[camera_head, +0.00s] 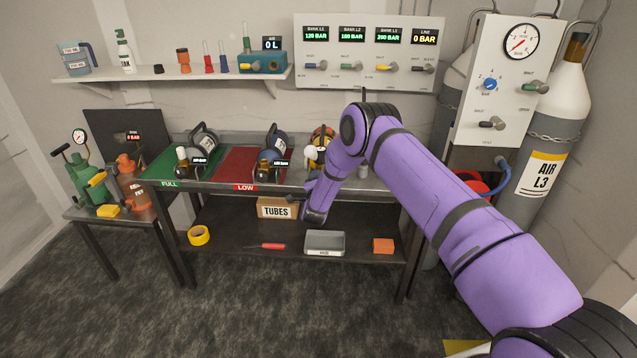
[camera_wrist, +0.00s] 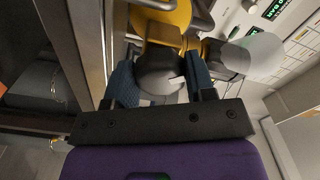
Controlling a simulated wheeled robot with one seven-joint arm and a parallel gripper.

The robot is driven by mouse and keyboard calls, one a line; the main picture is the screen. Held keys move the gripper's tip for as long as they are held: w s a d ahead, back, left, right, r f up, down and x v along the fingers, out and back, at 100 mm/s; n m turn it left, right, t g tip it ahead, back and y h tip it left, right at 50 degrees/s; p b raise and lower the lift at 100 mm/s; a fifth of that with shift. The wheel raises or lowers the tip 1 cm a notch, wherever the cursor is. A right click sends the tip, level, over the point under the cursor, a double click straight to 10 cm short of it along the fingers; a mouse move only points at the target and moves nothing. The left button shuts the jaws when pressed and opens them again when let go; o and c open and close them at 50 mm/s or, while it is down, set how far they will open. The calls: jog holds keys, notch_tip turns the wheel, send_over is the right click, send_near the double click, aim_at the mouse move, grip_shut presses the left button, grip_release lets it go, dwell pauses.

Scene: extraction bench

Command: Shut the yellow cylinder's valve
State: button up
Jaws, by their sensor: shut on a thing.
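The yellow cylinder (camera_head: 322,136) lies on the bench top, right of the red mat, partly hidden by my arm. In the wrist view its yellow body (camera_wrist: 160,28) is just ahead of my gripper (camera_wrist: 160,66). My two blue-padded fingers stand on either side of a rounded grey valve knob (camera_wrist: 160,80) and are shut on it. A pale round part (camera_wrist: 262,55) of the cylinder's fitting shows to the right of the fingers. In the head view my wrist hangs at the bench's front edge and hides the grip. How far the valve is turned cannot be seen.
Two dark cylinders lie left, on the green mat (camera_head: 162,168) and red mat (camera_head: 236,166). The lower shelf (camera_head: 222,246) holds a TUBES box (camera_head: 277,208) and a grey tray (camera_head: 325,243). A valve panel (camera_head: 497,85) and tall AIR L3 cylinder (camera_head: 559,115) stand right.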

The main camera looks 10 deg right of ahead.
jog(key=m, duration=0.4)
jog(key=shift+m, duration=1.7)
jog(key=o, duration=0.9)
jog(key=shift+o, duration=0.2)
jog(key=shift+s, duration=0.1)
jog(key=v, duration=1)
jog(key=shift+s+a, duration=0.15)
jog(key=shift+s, duration=0.15)
jog(key=shift+r, duration=0.1)
